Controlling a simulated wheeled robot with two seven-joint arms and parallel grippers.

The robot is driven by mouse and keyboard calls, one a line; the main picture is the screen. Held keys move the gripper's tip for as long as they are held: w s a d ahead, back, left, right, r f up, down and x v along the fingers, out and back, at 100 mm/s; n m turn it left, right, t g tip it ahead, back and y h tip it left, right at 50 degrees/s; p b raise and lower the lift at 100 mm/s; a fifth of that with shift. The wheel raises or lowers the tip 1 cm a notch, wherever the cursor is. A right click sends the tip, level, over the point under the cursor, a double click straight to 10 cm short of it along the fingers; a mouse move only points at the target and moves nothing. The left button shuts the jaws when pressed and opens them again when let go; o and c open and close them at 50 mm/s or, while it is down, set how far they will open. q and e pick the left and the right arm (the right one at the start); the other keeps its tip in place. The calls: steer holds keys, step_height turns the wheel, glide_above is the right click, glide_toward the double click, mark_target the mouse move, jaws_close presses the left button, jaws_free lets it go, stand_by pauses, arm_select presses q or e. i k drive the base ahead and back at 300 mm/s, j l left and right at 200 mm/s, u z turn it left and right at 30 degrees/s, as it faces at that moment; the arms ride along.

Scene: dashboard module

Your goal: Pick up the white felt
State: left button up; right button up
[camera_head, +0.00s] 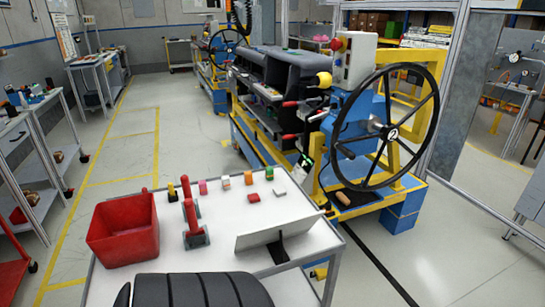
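A small flat white piece (280,192), which looks like the white felt, lies on the white-topped table (160,262), near its far right part. A flat red piece (253,197) lies just left of it, and a small green-topped piece (269,174) stands behind it. A small white block with an orange top (226,183) stands further left and could also be taken for a white item. Neither of my grippers shows in this view, and nothing is touching the white piece.
A red bin (124,229) stands at the table's left, beside red-handled tools (194,226). A tilted pale panel on a black stand (285,237) is at the front right. A dark ribbed shape (190,291) covers the front edge. A steering wheel rig (387,130) stands close behind right.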

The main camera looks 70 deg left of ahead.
mark_target(279, 192)
steer(key=i+j+z, duration=0.2)
steer(key=i, duration=0.3)
steer(key=i+j+z, duration=0.2)
steer(key=i, duration=0.25)
steer(key=j+z, duration=0.1)
steer(key=z, duration=0.6)
steer(key=i+j+z, duration=0.1)
steer(key=z, duration=0.6)
steer(key=j+z, duration=0.25)
steer(key=z, duration=0.45)
steer(key=k+j+z, duration=0.1)
steer(key=z, duration=0.6)
steer(key=j+z, duration=0.1)
steer(key=z, duration=0.6)
steer(key=k+z, duration=0.15)
steer(key=z, duration=0.55)
steer(key=k+z, duration=0.1)
steer(key=z, duration=0.6)
steer(key=k+z, duration=0.1)
steer(key=z, duration=0.6)
